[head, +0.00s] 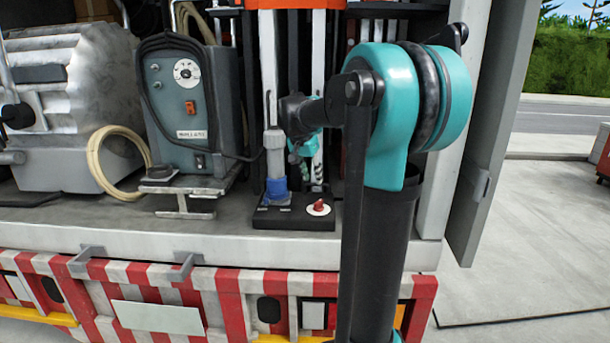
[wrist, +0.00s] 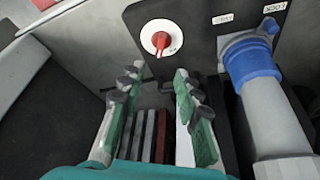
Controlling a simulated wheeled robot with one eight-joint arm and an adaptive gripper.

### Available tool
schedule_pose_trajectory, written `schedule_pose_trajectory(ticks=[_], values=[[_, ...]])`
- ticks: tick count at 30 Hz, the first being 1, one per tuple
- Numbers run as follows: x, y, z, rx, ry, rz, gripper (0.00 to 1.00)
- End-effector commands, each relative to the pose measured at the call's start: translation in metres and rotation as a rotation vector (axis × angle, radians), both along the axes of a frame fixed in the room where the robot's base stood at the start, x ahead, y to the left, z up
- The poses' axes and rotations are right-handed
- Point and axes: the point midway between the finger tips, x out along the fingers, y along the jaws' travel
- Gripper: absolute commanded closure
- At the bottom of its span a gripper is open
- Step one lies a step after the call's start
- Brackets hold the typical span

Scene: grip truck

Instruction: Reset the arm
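My arm, teal and black, rises in front of the truck bed in the head view. My gripper (wrist: 160,95) shows in the wrist view with its two teal fingers apart and nothing between the tips. In the head view my gripper (head: 305,150) is partly hidden behind my own arm links. A black panel with a red rotary switch (head: 318,208) lies on the truck bed. The switch (wrist: 161,41) also shows just beyond the fingertips in the wrist view. A blue plug with a grey body (head: 275,185) stands in the panel; the blue plug (wrist: 252,62) is right of my fingers.
A grey-green machine with a dial (head: 187,110) and a coiled cream hose (head: 118,160) stand to the left. The truck bed edge (head: 215,247) has red and white stripes below. An open door panel (head: 490,130) is at the right, with open pavement beyond.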

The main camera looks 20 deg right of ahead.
Motion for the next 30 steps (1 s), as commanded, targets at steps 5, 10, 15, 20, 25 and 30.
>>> schedule_pose_trajectory(ticks=[5, 10, 15, 20, 25, 30], values=[[-0.036, 0.010, -0.035, 0.011, 0.017, 0.116, 0.67], [-0.116, 0.031, -0.109, 0.026, 0.039, 0.374, 0.67], [-0.199, 0.052, -0.178, 0.028, 0.036, 0.621, 0.67], [-0.254, 0.065, -0.219, 0.019, 0.025, 0.777, 0.67], [-0.277, 0.071, -0.235, 0.013, 0.019, 0.844, 0.67], [-0.278, 0.071, -0.236, 0.013, 0.018, 0.850, 0.67]])
